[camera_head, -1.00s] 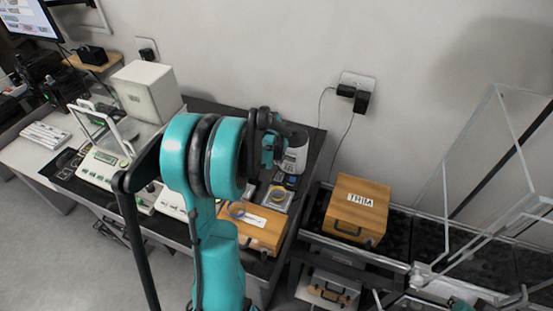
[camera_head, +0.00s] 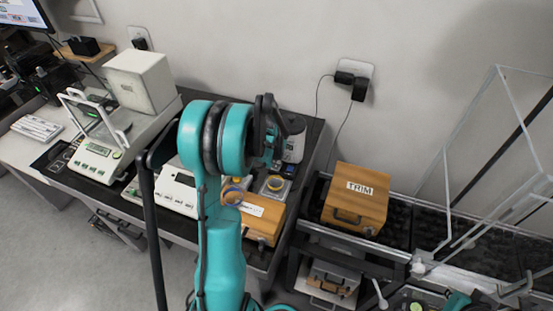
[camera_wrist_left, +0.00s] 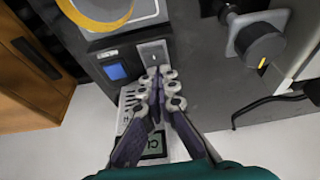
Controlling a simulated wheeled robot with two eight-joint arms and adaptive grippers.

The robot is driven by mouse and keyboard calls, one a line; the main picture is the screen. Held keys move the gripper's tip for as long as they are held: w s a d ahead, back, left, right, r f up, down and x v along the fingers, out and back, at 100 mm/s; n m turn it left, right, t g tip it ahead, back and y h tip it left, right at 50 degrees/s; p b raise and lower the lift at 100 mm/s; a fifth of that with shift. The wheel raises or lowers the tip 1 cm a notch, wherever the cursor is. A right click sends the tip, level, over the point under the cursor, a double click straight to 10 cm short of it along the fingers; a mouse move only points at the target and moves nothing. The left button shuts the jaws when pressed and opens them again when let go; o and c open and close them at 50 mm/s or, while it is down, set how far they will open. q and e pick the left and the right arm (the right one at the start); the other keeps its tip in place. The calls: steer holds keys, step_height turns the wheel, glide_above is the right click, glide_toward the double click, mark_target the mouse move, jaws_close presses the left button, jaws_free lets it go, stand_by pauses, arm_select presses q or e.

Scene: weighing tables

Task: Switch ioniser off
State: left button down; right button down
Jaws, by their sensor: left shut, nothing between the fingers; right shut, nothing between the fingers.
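A dark box (camera_wrist_left: 134,62), apparently the ioniser, fills the top of the left wrist view. Its front has a lit blue square (camera_wrist_left: 117,71) and a pale grey switch (camera_wrist_left: 152,52); a yellow ring sits on top. My left gripper (camera_wrist_left: 157,74) is shut and empty, its tips at the switch's lower edge; I cannot tell if they touch. In the head view this arm reaches over the table, its gripper (camera_head: 272,150) partly hidden behind the wrist. My right gripper (camera_head: 484,297) shows only in small part at the bottom right, shut.
Two small yellow-ringed devices (camera_head: 275,186) stand near a wooden case (camera_head: 262,222). A wooden box marked TRIM (camera_head: 358,197) sits on the right-hand table. Balances (camera_head: 95,158) stand to the left. A clear-framed enclosure (camera_head: 520,150) takes up the right side.

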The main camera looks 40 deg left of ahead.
arm_select(q)
steer(key=shift+s, duration=0.1)
steer(key=shift+f, duration=0.1)
steer(key=shift+s+d, duration=0.1)
steer(key=shift+s, duration=0.1)
steer(key=shift+s+d, duration=0.2)
steer(key=shift+s, duration=0.4)
